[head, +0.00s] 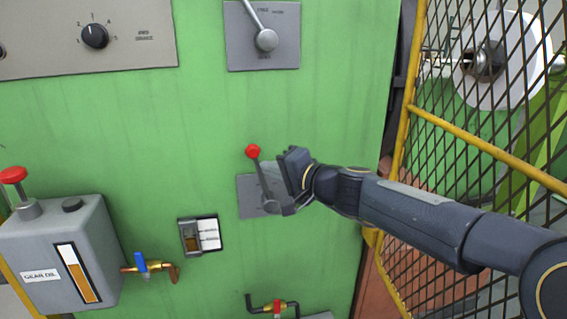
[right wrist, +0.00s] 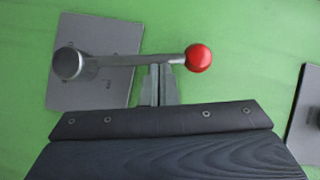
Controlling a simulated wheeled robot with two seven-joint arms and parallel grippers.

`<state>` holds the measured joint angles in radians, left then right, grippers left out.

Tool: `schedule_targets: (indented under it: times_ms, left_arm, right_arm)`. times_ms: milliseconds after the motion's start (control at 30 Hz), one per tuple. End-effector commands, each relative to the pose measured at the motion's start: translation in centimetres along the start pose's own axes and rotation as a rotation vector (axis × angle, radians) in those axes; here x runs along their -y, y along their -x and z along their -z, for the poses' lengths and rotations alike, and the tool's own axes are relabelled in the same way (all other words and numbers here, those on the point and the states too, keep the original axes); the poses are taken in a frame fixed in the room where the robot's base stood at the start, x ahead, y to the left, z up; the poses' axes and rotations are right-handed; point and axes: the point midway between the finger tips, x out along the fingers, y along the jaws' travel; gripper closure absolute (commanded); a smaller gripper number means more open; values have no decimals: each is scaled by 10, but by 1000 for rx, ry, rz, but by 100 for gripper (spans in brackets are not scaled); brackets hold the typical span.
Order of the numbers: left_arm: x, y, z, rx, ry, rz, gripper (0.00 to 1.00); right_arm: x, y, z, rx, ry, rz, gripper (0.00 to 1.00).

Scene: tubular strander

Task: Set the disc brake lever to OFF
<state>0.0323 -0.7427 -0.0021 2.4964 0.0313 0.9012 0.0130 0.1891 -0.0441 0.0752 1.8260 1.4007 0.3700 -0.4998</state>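The brake lever (head: 257,170) is a grey rod with a red ball knob on a grey plate (head: 246,200) fixed to the green panel. In the head view it points up, leaning slightly left. In the right wrist view the lever (right wrist: 130,60) lies across the picture, its red knob to the right. My right gripper (head: 276,190) is at the lever from the right. In the right wrist view its fingers (right wrist: 159,84) are close together, tips at the rod near the knob; I cannot tell whether they touch it. The plate's lettering is too small to read. My left gripper is not in view.
Another grey lever (head: 265,38) sits on a plate above. A yellow-framed mesh guard (head: 480,150) stands at right, behind my right arm.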

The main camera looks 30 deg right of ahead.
Motion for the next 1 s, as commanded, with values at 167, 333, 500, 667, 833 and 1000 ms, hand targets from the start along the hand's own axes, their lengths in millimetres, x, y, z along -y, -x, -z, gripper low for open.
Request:
schedule_targets:
  times_ms: [167, 333, 500, 667, 833, 1000]
  left_arm:
    - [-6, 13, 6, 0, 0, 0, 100]
    - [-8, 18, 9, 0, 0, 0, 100]
    - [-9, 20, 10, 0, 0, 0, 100]
    - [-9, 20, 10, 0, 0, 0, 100]
    - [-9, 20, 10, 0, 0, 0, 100]
    - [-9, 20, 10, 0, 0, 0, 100]
  right_arm:
    - [5, -6, -10, 4, 84, -59, 100]
    - [5, -10, -15, 2, 135, -93, 100]
    - [4, -12, -18, 1, 159, -109, 100]
    - [3, -12, -18, 1, 166, -114, 100]
    - [3, -13, -19, 3, 165, -114, 100]
    - [3, -13, -19, 4, 165, -113, 100]
